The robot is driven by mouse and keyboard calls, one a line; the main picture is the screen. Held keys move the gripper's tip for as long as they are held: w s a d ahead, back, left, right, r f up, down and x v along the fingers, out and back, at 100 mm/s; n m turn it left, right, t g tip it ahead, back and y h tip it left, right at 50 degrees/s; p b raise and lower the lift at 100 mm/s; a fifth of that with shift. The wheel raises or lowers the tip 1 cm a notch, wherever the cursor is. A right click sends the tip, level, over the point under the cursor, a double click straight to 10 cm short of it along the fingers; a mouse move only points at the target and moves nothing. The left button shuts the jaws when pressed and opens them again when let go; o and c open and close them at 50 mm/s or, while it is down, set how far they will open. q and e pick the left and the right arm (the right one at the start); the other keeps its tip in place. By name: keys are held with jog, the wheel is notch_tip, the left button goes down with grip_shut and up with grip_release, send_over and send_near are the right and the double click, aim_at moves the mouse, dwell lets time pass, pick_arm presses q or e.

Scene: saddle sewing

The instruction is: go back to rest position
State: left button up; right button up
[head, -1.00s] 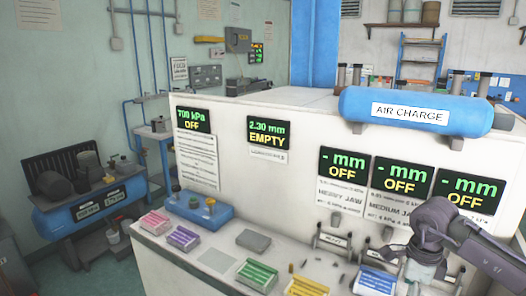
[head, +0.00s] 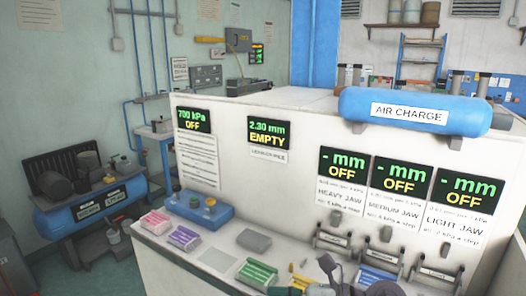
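A dark grey part of my arm, which looks like my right gripper (head: 332,272), shows at the bottom edge, low in front of the bench. Most of it is cut off by the frame, and I cannot see its fingertips or whether it holds anything. My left gripper is not in view.
The white bench (head: 215,262) carries pink, purple, green and blue trays and a blue block (head: 201,210). Jaw stations stand along the panel under displays reading OFF. A blue AIR CHARGE tank (head: 415,111) lies on top. A blue compressor (head: 90,208) stands at left.

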notch_tip(320, 180, up, 4)
jog(key=m+t+y, duration=0.3)
jog(key=m+t, duration=0.1)
jog(key=m, duration=0.1)
jog(key=w+d+f+m+t+h, duration=0.15)
jog(key=d+m+t+h, duration=0.4)
jog(key=m, duration=0.55)
jog(key=w+d+m+t+h, duration=0.2)
jog(key=d+m+t+h, duration=0.2)
jog(key=m+t+h, duration=0.45)
jog(key=s+d+f+m+g+h, duration=0.3)
jog(key=d+f+m+g, duration=0.15)
jog(key=f+m, duration=0.2)
jog(key=s+d+f+m+g+h, duration=0.3)
jog(key=d+f+m, duration=0.25)
jog(key=f, duration=0.25)
jog(key=s+f+m+g+y, duration=0.1)
jog(key=s+f+m+g, duration=0.2)
jog(key=s+f+g, duration=0.5)
jog(key=s+f+m+g, duration=0.2)
jog(key=s+f+m, duration=0.1)
jog(key=s, duration=0.9)
notch_tip(320, 180, down, 25)
jog(key=g, duration=0.1)
jog(key=s+d+f+g, duration=0.1)
jog(key=s+d+f, duration=0.2)
jog(key=s+f, duration=1.5)
jog(key=shift+n+g, duration=0.35)
jog(key=shift+n, duration=0.1)
